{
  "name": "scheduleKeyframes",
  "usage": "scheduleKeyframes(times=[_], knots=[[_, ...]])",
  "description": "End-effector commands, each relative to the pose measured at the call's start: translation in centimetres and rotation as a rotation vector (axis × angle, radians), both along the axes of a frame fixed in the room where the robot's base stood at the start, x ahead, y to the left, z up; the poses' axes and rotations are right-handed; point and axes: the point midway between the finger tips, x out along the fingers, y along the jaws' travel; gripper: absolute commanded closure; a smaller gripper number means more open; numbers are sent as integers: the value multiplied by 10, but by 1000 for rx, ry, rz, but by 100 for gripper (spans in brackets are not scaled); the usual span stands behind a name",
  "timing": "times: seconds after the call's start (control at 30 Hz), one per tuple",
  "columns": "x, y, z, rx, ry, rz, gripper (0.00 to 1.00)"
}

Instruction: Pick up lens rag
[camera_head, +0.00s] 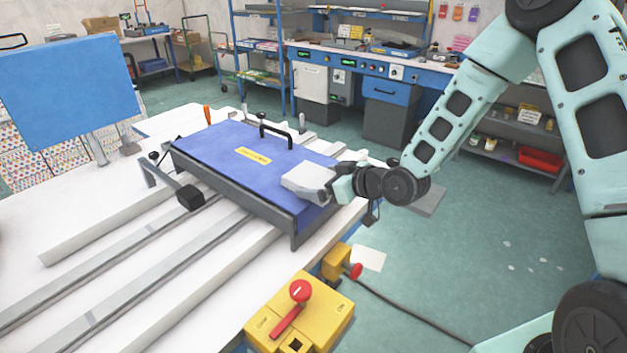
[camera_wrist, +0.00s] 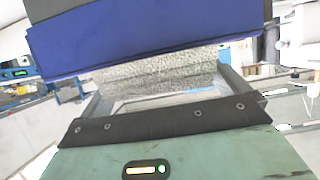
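The lens rag appears to be the pale grey, thick, flat piece (camera_head: 306,179) at the right front edge of the blue-topped fixture (camera_head: 225,150). In the wrist view a grey, rough-textured piece (camera_wrist: 155,82), seemingly the same rag, spans the space between my fingers. My gripper (camera_head: 332,188) is right at the rag's right side, low beside the fixture top. Its fingers stand wide apart in the wrist view (camera_wrist: 162,84). I cannot tell whether they press on the rag's sides. The fixture's blue top (camera_wrist: 130,38) fills the upper part of that view, close to the fingertips.
A yellow control box (camera_head: 300,315) with a red lever stands at the white table's front edge. Open floor lies to the right.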

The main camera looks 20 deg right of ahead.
Motion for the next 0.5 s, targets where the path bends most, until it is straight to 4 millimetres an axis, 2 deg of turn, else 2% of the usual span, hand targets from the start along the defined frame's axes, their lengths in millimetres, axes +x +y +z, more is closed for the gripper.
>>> scheduleKeyframes(times=[0.03, 0.1, 0.2, 0.5], knots=[[0, 0, 0, 0, 0, 0, 11], [0, 0, 0, 0, 0, 0, 31], [0, 0, 0, 0, 0, 0, 35], [0, 0, 3, 0, -1, 0, 35]])
